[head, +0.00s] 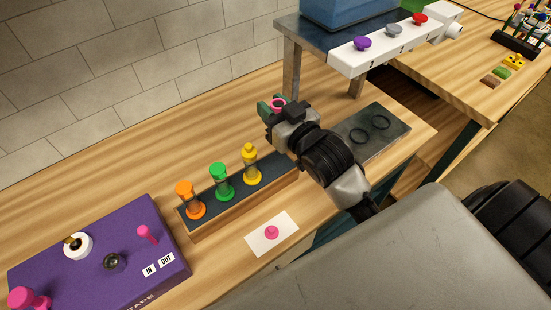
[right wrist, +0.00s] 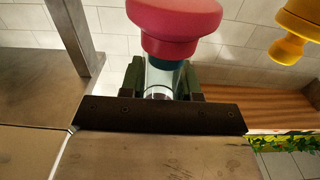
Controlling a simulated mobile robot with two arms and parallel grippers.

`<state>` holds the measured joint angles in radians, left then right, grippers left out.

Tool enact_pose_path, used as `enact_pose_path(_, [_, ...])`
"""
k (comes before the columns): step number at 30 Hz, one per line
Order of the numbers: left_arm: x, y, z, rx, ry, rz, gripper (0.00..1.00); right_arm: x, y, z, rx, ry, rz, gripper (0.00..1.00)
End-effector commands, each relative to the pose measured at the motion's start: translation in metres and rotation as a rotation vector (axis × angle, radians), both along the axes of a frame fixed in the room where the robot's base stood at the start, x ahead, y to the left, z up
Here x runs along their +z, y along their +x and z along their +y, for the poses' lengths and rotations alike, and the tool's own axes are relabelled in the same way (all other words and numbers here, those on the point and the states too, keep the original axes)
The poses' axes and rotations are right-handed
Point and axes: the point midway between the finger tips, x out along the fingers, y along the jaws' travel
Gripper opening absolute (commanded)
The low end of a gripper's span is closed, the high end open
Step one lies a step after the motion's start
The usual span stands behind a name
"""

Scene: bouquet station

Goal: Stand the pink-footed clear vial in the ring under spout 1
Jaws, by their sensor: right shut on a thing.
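My right gripper (head: 277,107) is shut on the pink-footed clear vial (head: 279,102), above the table behind the rack's right end. In the right wrist view the vial's thick pink end (right wrist: 174,24) points up in the picture, and its clear body (right wrist: 159,76) is between the dark green fingers. Two dark rings (head: 381,121) lie on a grey plate (head: 395,117) to the right of the gripper. Parts of the plate are hidden by my arm. A white spout bar (head: 385,52) hangs above; its numbers are too small to read surely. My left gripper is not in view.
A wooden rack (head: 240,207) holds orange, green and yellow vials. A white card (head: 255,240) with a pink disc (head: 271,232) lies in front. A purple box (head: 100,265) stands at front left. The stand's metal leg (head: 291,70) rises behind the gripper.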

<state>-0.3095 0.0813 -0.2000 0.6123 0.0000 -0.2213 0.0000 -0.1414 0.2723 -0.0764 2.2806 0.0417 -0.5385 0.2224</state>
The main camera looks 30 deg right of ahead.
Motion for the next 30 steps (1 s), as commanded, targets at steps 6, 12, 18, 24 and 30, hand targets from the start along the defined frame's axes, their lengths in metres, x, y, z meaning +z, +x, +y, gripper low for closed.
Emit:
enact_pose_path(6, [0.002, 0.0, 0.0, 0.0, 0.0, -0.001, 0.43, -0.018, 0.0, 0.0, -0.001, 0.001, 0.003, 0.0])
enact_pose_path(12, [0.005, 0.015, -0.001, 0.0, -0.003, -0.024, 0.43, -0.046, 0.0, 0.0, 0.0, -0.001, -0.001, 0.0])
enact_pose_path(18, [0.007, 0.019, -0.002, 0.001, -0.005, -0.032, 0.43, -0.07, 0.0, 0.0, -0.001, 0.001, 0.002, 0.0])
enact_pose_path(24, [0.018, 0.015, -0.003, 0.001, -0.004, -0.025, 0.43, -0.092, 0.0, 0.0, -0.001, 0.0, -0.001, 0.0])
enact_pose_path(30, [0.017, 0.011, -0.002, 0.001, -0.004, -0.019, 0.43, -0.095, 0.0, 0.0, 0.0, 0.0, -0.005, 0.0])
